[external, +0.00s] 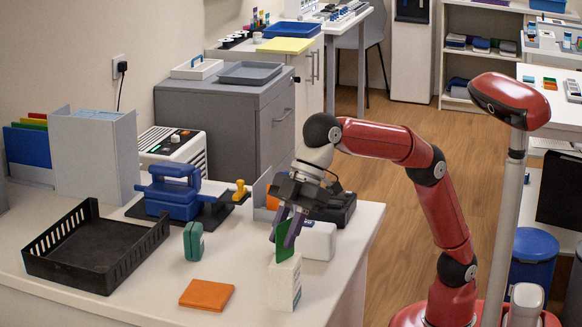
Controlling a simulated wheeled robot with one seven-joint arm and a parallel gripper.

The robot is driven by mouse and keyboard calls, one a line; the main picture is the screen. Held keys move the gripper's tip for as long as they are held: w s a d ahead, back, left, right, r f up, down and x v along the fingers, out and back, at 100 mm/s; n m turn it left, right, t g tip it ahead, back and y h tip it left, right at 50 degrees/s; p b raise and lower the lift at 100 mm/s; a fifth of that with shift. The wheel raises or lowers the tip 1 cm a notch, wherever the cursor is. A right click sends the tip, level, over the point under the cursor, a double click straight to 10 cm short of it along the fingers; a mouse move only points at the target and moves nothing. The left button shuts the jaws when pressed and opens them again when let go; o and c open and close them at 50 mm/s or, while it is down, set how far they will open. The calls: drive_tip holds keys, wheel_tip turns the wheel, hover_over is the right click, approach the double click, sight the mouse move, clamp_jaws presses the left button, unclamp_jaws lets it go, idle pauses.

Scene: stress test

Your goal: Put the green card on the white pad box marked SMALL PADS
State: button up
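The green card (284,246) stands on edge, held between the purple-grey fingers of my gripper (287,228). The fingers point down and hide part of the card. Directly below is an upright white box (284,284) with small greenish print on its side. The card's lower edge is at or just above the box's top; I cannot tell whether they touch. A second white box (319,242) lies behind, to the right of my gripper. The print on the boxes is too small to read, so I cannot tell which is marked SMALL PADS.
An orange square (206,295) lies flat at the front. A green block (193,241) stands left of my gripper. A black basket (92,247) is at the left, and a blue device (173,191) stands on a dark base behind. The counter's front right is clear.

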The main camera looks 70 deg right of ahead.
drive_tip(key=shift+d+r, duration=0.1)
drive_tip(key=shift+r, duration=0.3)
drive_tip(key=p+v, duration=0.1)
drive_tip(key=v, duration=1)
drive_tip(key=shift+d+r, duration=0.15)
drive_tip(key=b+x, duration=0.1)
drive_tip(key=x, duration=1.1)
drive_tip(key=shift+s, duration=0.15)
drive_tip(key=shift+r+p, duration=0.6)
drive_tip(key=shift+r, duration=0.45)
